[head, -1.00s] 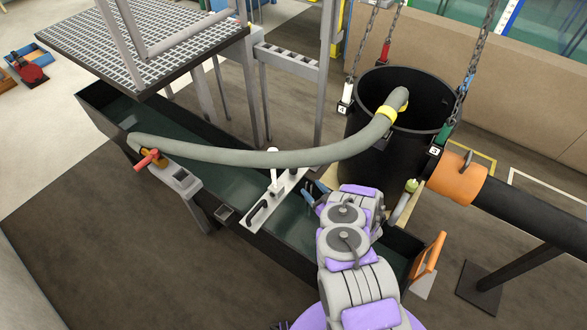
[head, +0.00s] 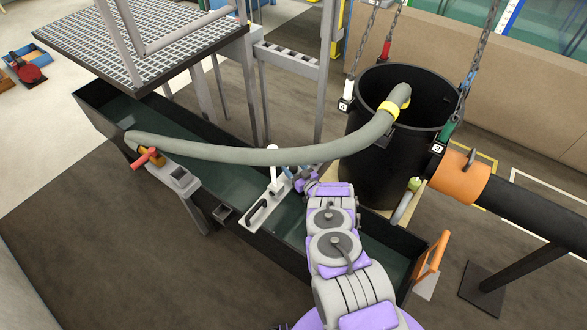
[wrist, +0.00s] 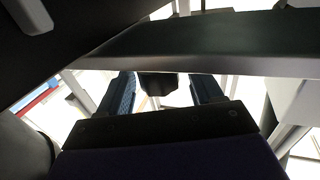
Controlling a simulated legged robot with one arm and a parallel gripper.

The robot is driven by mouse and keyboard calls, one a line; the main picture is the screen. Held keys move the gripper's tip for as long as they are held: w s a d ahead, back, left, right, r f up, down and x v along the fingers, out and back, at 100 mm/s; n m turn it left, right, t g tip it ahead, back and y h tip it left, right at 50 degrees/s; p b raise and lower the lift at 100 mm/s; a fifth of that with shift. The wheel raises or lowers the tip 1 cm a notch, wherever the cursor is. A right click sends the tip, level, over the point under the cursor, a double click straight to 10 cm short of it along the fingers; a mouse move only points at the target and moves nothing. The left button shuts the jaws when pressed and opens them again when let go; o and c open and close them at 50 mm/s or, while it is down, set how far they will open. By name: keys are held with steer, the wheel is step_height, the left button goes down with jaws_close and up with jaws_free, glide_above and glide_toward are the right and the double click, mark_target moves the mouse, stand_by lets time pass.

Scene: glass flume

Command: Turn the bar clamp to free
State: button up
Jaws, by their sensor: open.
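The bar clamp appears to be the pale bar (head: 262,210) lying across the dark trough, with an upright white lever (head: 272,163). The lever's top is close to the grey hose in the picture. My gripper (head: 291,174) is just right of the lever, partly hidden by my arm. In the wrist view, the two blue fingers of my gripper (wrist: 164,92) are apart. A dark block (wrist: 158,84) shows between them in the picture; I cannot tell whether it is touched. A dark beam crosses above them. The lever is not clear in the wrist view.
A thick grey hose (head: 230,155) runs over the trough (head: 215,178) into a black bucket (head: 378,165) hung on chains. A red-handled valve (head: 147,157) is at the left. An orange-ended black pipe (head: 530,222) lies right. A grating platform (head: 140,45) stands behind.

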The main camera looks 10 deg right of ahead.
steer(key=shift+c, duration=0.3)
steer(key=c, duration=0.9)
steer(key=shift+a+r+m+t+h, duration=0.15)
steer(key=shift+m+t+h, duration=0.25)
steer(key=shift+m+h, duration=0.45)
steer(key=m+h+b, duration=0.1)
steer(key=m+h, duration=0.1)
steer(key=h, duration=0.2)
steer(key=shift+w+t, duration=0.1)
steer(key=shift+t, duration=0.3)
steer(key=shift+m+h+b, duration=0.35)
steer(key=shift+h+b, duration=0.1)
steer(key=o, duration=1)
steer(key=shift+c, duration=0.2)
